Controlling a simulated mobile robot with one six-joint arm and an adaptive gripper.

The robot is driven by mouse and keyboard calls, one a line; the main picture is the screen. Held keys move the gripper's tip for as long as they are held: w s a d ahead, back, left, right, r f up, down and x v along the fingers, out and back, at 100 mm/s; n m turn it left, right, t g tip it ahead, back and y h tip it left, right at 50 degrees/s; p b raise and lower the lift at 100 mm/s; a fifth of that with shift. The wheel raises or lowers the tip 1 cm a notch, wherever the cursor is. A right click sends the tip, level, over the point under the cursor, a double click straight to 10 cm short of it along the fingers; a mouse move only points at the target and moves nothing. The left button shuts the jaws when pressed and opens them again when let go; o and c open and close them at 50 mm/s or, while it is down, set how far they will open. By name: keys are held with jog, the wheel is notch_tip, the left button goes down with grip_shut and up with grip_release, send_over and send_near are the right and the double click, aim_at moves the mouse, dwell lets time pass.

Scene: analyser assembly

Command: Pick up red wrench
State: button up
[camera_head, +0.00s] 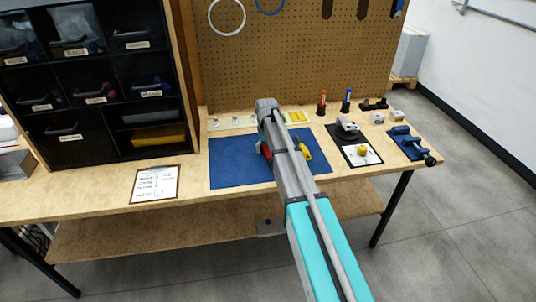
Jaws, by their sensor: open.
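A small red thing (265,150) shows on the blue mat (232,167), at the left edge of my arm. It may be the red wrench, but my arm covers most of it and its shape cannot be told. My arm reaches from the bottom right up over the mat, its far end above the mat's back edge. My gripper cannot be made out; it is hidden by the arm.
A yellow tool (303,150) lies right of my arm. A framed sheet (156,183) lies left. A dark board (353,145) with small parts and a blue vise (408,143) are right. A bin cabinet (95,80) and pegboard (290,60) stand behind.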

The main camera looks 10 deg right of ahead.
dwell(0.4)
grip_shut()
